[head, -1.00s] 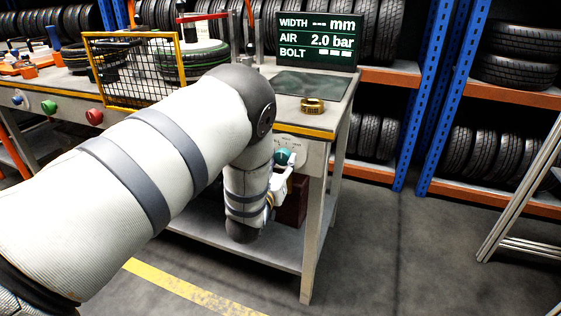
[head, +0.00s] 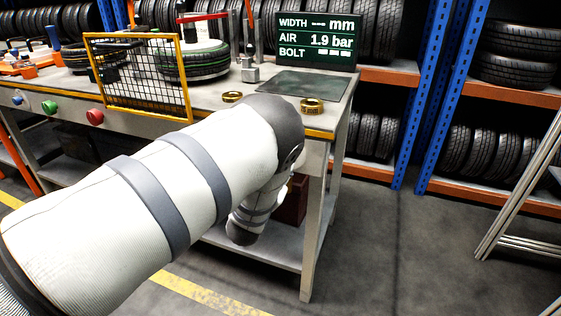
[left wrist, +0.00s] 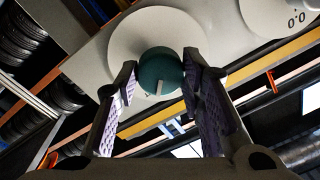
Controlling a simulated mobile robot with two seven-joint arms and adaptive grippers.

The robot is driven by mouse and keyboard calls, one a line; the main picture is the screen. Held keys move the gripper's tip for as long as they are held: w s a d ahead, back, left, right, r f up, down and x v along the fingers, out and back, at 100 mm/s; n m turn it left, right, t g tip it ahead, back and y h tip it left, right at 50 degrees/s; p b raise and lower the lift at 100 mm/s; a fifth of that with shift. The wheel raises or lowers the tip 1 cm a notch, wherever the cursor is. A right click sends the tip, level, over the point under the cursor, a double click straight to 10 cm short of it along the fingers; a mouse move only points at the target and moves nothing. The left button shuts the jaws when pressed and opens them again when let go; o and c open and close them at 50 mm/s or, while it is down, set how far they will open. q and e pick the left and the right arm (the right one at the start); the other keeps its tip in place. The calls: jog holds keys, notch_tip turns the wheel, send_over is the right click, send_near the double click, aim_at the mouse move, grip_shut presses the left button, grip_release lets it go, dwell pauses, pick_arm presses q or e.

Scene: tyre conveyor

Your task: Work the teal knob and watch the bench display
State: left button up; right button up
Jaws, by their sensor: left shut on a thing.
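The teal knob (left wrist: 160,70) sits on a round pale plate in the left wrist view, its pale mark toward the bottom of the picture. My left gripper (left wrist: 158,78) has one textured finger pad on each side of it and is shut on it. In the head view my left arm hides the knob and most of the gripper at the bench's right end. The bench display (head: 317,40) reads WIDTH with dashes, AIR 1.9 bar and BOLT with dashes. My right gripper is in neither view.
The bench (head: 345,92) carries a yellow-framed mesh guard (head: 137,78), a tyre (head: 195,62) and two brass rings, one at the right (head: 312,106). A green button (head: 49,107) and red button (head: 95,117) sit on its front. A ladder (head: 520,200) stands right; floor between is clear.

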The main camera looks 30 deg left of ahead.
pick_arm(q)
jog(key=shift+f+m, duration=0.1)
jog(key=shift+m, duration=0.4)
jog(key=o, duration=1.1)
jog(key=shift+o, duration=0.2)
jog(key=v, duration=1.2)
jog(key=shift+f, duration=0.1)
